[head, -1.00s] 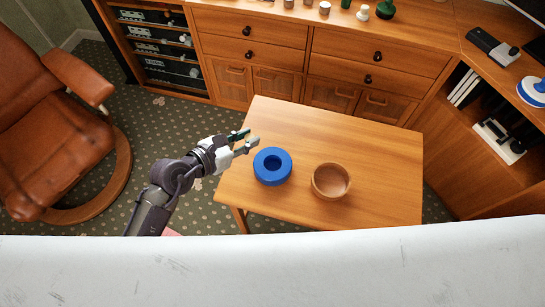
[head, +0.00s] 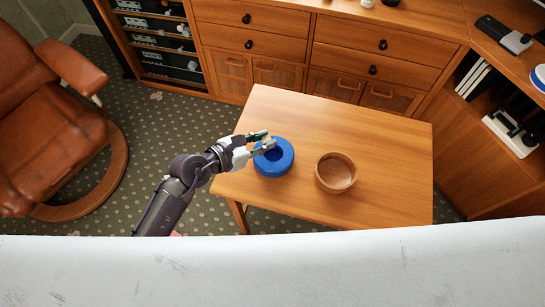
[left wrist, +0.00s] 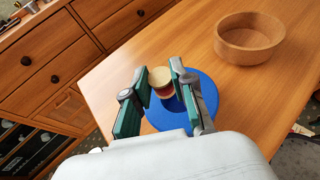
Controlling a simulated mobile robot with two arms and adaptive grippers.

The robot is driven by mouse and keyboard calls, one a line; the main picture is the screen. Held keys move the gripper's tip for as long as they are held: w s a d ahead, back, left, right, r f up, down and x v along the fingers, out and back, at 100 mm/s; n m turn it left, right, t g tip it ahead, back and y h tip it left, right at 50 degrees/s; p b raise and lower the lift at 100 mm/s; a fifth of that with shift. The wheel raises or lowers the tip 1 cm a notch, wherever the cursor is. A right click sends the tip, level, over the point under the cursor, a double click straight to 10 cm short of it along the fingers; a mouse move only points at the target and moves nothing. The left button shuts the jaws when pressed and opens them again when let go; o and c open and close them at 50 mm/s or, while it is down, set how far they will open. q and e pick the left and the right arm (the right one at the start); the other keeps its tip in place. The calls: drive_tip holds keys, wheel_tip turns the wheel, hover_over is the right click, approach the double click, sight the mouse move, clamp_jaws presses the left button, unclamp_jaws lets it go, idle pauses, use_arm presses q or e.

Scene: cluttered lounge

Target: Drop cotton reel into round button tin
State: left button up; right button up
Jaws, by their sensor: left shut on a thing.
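The cotton reel (left wrist: 160,83) has pale wooden ends and a red middle. In the left wrist view it sits between the fingertips of my left gripper (left wrist: 159,72), which is shut on it. In the head view my left gripper (head: 266,143) is over the upper part of the blue round tin (head: 278,170), and the reel is hard to make out. The tin is a thick blue ring with a dark round opening, standing on the wooden table. It also shows behind the fingers in the left wrist view (left wrist: 208,95). My right gripper is not in view.
A wooden bowl (head: 336,173) stands right of the tin on the table (head: 385,150). The table's right side is clear. A wooden cabinet (head: 345,45) stands behind it, and a brown leather chair (head: 45,120) is at the left.

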use_arm(q)
drive_tip(key=o, duration=0.9)
drive_tip(key=v, duration=1.2)
drive_tip(key=shift+s, duration=0.1)
drive_tip(key=shift+r, duration=0.15)
